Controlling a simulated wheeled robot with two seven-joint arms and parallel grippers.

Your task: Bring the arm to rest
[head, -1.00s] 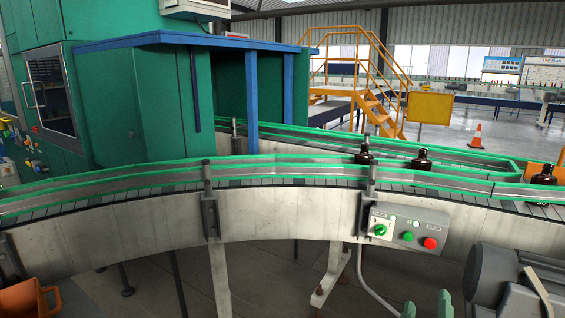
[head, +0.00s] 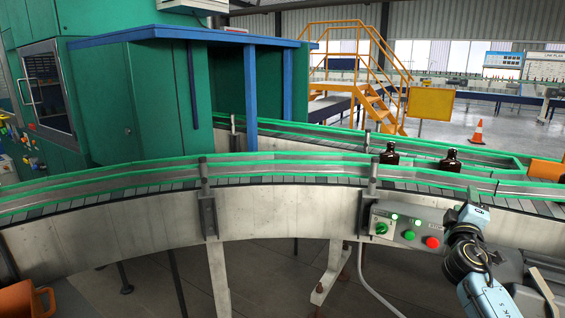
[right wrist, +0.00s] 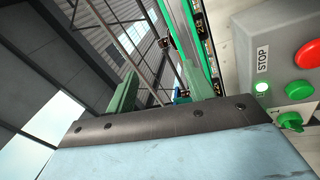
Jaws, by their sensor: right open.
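My right gripper and wrist (head: 470,230) are in front of the control panel at the lower right of the head view. The fingers cannot be made out clearly there. In the right wrist view the two green fingers (right wrist: 160,88) stand apart with nothing between them. My left gripper is not in view.
The curved conveyor (head: 285,200) with green rails crosses the view. The control panel (head: 403,228), with green and red buttons, is close beside my right wrist; it also shows in the right wrist view (right wrist: 285,45). An orange bin (head: 20,300) is at the lower left.

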